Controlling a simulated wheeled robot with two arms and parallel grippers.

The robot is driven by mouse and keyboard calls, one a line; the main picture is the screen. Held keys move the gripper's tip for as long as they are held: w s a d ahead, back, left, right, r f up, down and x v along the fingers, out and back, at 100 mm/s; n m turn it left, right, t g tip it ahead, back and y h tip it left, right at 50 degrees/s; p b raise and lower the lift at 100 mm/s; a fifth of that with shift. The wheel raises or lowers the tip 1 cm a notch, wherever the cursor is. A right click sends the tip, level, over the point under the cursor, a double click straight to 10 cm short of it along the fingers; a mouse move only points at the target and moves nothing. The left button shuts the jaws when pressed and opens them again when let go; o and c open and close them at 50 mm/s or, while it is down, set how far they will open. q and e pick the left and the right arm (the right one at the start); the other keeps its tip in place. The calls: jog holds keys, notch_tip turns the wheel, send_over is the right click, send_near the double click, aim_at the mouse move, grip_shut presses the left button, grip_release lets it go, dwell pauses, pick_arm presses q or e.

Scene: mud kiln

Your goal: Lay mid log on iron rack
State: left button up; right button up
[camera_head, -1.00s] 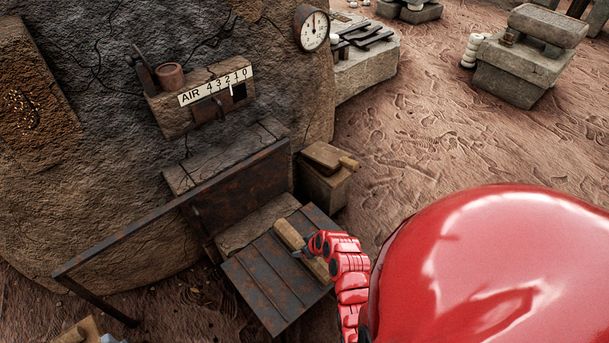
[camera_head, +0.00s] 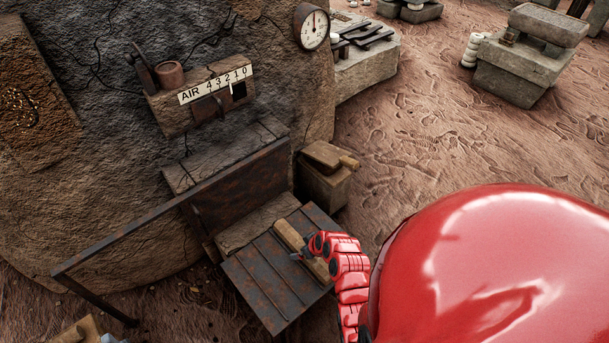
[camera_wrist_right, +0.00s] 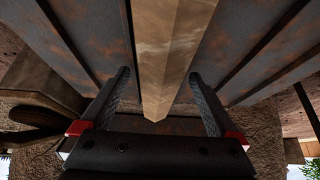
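A pale squared log (camera_head: 289,234) lies on the dark, rusty slatted iron rack (camera_head: 262,283) in front of the kiln. My right gripper (camera_head: 304,257) is at the log, low over the rack, and its hand hides part of the log. In the right wrist view the log (camera_wrist_right: 168,45) runs between the two fingers of my right gripper (camera_wrist_right: 159,75). The fingers stand apart, with a visible gap on each side of the log. My left gripper is not in view.
An upright rusty plate (camera_head: 243,187) with a long bar (camera_head: 120,240) stands behind the rack. A box with wood on top (camera_head: 326,178) stands just right of it. A gauge (camera_head: 312,27) and an air scale (camera_head: 215,86) are on the kiln wall. Open sand lies to the right.

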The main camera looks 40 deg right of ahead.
dwell(0.3)
jog(key=p+v, duration=0.4)
jog(key=v, duration=1.3)
jog(key=shift+p, duration=0.4)
jog(key=shift+d+r, duration=0.1)
jog(key=shift+r, duration=0.05)
